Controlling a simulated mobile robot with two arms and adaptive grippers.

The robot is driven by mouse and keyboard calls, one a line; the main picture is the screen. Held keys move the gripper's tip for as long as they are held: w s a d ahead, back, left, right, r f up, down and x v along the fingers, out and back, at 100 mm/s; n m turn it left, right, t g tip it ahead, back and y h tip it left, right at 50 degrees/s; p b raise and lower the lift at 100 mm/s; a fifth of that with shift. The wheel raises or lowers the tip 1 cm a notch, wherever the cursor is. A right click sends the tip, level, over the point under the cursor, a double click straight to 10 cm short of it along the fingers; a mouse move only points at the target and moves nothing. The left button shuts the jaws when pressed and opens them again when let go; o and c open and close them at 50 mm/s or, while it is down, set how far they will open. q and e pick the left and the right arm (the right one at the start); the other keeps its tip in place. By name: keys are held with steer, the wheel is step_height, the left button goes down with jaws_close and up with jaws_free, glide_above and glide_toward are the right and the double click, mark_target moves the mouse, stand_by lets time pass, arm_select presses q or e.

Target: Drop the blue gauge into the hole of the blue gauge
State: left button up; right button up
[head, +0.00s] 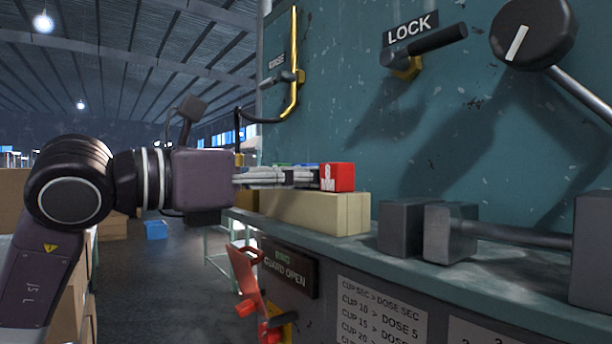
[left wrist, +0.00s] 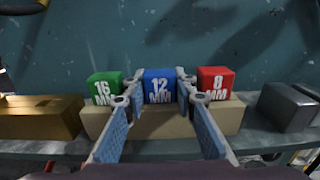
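The blue gauge marked 12 MM (left wrist: 159,85) stands on a beige block (left wrist: 160,123) in the left wrist view, between a green gauge marked 16 MM (left wrist: 103,86) and a red gauge marked 8 MM (left wrist: 216,81). My left gripper (left wrist: 159,88) is open, with one finger at each side of the blue gauge. I see no clear grip on it. In the head view my left gripper (head: 305,177) reaches level above the beige block (head: 345,214), with the red gauge (head: 337,177) just past its tips. I cannot make out the blue gauge's hole. My right gripper is out of view.
A teal panel (head: 430,130) rises behind the shelf, with a LOCK lever (head: 425,45) and a round knob (head: 530,32). Grey metal blocks (head: 450,233) joined by a bar are on the right. A brass-coloured block (left wrist: 40,117) is at left in the wrist view.

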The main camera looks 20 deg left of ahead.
arm_select(q)
steer(key=o, duration=0.4)
steer(key=shift+o, duration=0.2)
steer(key=v, duration=1.2)
